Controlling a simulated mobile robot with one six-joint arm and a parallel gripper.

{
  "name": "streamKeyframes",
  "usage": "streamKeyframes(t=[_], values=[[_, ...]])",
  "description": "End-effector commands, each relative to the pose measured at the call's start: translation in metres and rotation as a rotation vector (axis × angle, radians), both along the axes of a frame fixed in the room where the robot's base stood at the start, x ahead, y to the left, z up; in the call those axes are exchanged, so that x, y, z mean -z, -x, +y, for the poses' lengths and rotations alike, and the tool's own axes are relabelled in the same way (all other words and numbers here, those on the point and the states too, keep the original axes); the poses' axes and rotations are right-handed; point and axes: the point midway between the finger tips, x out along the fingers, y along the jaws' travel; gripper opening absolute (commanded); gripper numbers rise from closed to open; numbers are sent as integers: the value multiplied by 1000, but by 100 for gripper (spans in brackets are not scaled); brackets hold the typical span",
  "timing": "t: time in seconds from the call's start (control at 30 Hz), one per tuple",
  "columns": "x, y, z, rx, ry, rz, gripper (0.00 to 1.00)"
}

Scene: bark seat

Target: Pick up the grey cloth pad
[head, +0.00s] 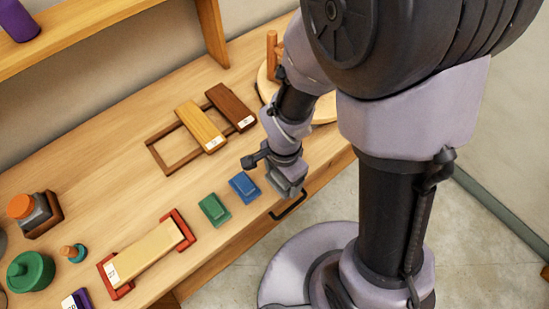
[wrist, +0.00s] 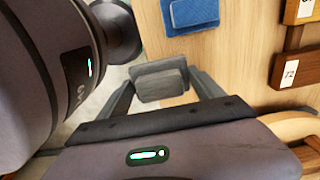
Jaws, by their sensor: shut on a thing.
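My gripper (head: 290,185) is at the front edge of the workbench, just right of the blue pad. In the wrist view my gripper (wrist: 163,90) has its two fingers against either side of the grey cloth pad (wrist: 160,84), a small rounded block on a wider base. The gripper is shut on this pad. In the head view the wrist and fingers hide much of the pad, and I cannot tell whether it touches the bench top.
A blue pad (head: 244,187) and a green pad (head: 214,209) lie to the left. A pale block rests in a red holder (head: 180,228). A wooden frame (head: 160,158) with yellow (head: 201,126) and brown (head: 231,106) blocks lies behind. A drawer handle (head: 289,207) is below the edge.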

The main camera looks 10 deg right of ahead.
Motion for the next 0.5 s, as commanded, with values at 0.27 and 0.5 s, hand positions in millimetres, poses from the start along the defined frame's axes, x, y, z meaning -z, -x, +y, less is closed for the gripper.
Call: streamKeyframes(t=[0.27,0.5], values=[[11,33,-9,0,-3,-9,34],[2,69,-18,-1,-3,-8,34]])
